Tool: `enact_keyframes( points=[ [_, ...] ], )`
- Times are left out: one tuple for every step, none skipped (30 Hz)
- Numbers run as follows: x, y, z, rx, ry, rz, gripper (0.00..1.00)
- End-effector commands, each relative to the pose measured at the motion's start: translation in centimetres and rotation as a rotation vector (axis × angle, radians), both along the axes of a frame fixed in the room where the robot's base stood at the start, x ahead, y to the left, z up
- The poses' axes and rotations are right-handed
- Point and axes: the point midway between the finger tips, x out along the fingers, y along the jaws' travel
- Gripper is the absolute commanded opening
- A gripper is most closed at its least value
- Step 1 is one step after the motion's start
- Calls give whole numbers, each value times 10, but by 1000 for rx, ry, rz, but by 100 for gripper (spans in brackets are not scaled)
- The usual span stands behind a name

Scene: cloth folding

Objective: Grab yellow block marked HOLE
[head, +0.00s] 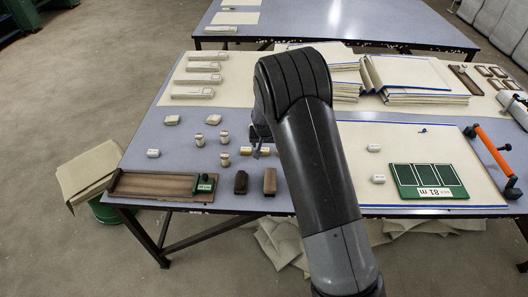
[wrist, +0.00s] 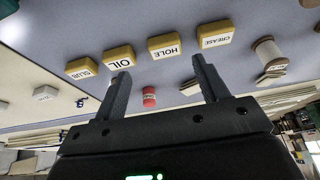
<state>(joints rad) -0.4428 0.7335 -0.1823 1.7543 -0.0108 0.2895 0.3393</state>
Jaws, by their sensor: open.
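In the wrist view, the yellow block marked HOLE (wrist: 166,47) sits in a row of labelled yellow blocks, between the OIL block (wrist: 118,57) and the CREASE block (wrist: 215,34). The SLUB block (wrist: 84,68) is at the row's left end. My gripper (wrist: 160,68) is open and empty. Its fingers point toward the row, and the HOLE block shows beyond the gap between them, apart from both. In the head view, my arm hides most of the gripper, and I cannot tell which small block is HOLE.
A red cylinder (wrist: 149,97) and a thread spool (wrist: 269,50) show in the wrist view. In the head view, a wooden tray (head: 150,187), dark and brown brushes (head: 270,181) and a green board (head: 428,181) lie on the table. Cloth stacks (head: 415,76) stand at the back.

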Motion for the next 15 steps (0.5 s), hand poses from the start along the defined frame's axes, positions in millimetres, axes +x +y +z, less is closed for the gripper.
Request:
enact_keyframes(
  points=[
    [1, 0, -3, 0, 0, 0, 67],
    [2, 0, -4, 0, -1, 0, 67],
    [2, 0, -6, 0, -1, 0, 67],
    [3, 0, -7, 0, 0, 0, 67],
    [4, 1, -9, 0, 0, 0, 67],
    [5, 2, -13, 0, 0, 0, 67],
    [7, 3, -16, 0, 0, 0, 67],
    [8, 4, -20, 0, 0, 0, 67],
    [10, 5, -25, 0, 1, 0, 67],
    [12, 6, -29, 0, 1, 0, 67],
    [14, 8, -33, 0, 1, 0, 67],
    [16, 8, -38, 0, 2, -1, 67],
    [17, 7, -41, 0, 1, -1, 67],
    [18, 7, -44, 0, 1, -1, 67],
    [20, 8, -47, 0, 1, -1, 67]
  ],
)
